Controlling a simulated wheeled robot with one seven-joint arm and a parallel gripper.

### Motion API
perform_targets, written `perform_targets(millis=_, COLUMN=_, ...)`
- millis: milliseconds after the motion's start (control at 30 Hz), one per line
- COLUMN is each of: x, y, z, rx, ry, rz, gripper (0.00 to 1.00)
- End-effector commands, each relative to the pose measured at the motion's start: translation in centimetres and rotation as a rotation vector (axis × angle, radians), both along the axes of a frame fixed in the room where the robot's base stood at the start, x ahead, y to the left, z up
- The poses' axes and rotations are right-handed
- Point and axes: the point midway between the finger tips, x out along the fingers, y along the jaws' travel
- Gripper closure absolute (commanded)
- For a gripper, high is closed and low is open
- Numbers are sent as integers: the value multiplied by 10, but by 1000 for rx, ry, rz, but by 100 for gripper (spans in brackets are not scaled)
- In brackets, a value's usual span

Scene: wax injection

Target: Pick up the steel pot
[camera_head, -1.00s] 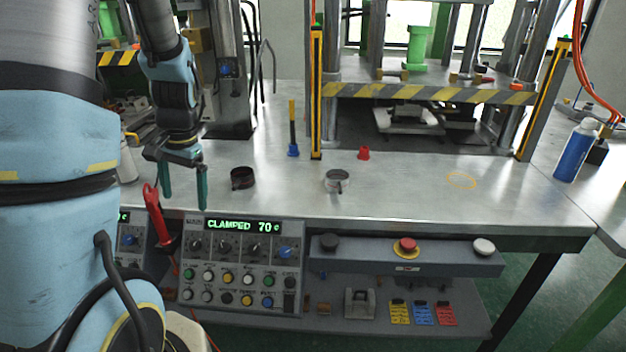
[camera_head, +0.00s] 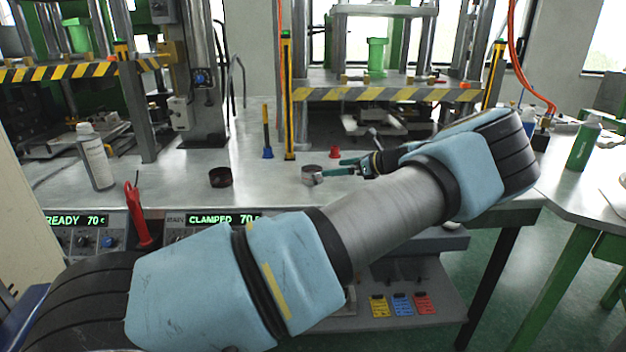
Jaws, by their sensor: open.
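The steel pot (camera_head: 312,174), a small silvery open-topped vessel, stands upright on the metal bench near its front edge, with its handle side toward the right. My arm crosses the view from lower left to the right and hides the bench front.
A dark pot (camera_head: 220,177) stands to the left of the steel pot. A blue-based brush-like tool (camera_head: 267,138) and a yellow-black post (camera_head: 288,95) stand behind. A white bottle (camera_head: 95,157) is at the far left. A press with a striped beam (camera_head: 390,94) rises at the back.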

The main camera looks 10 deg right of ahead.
Motion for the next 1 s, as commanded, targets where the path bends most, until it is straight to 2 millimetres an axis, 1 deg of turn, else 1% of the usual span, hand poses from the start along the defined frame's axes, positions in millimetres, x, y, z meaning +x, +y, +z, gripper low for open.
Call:
perform_targets(millis=33, x=6, y=6, z=-1, rx=1, ry=0, rz=5, gripper=0)
perform_targets(millis=200, x=25, y=22, z=-10, rx=-1, ry=-1, rz=6, gripper=0)
perform_targets(millis=433, x=42, y=35, z=-18, rx=-2, ry=1, rz=6, gripper=0)
perform_targets(millis=567, x=58, y=46, z=-23, rx=-1, ry=1, rz=5, gripper=0)
perform_targets(millis=633, x=65, y=52, z=-29, rx=-2, ry=1, rz=7, gripper=0)
perform_targets(millis=800, x=72, y=57, z=-35, rx=-5, ry=1, rz=4, gripper=0)
perform_targets(millis=1000, x=73, y=58, z=-36, rx=-5, ry=1, rz=5, gripper=0)
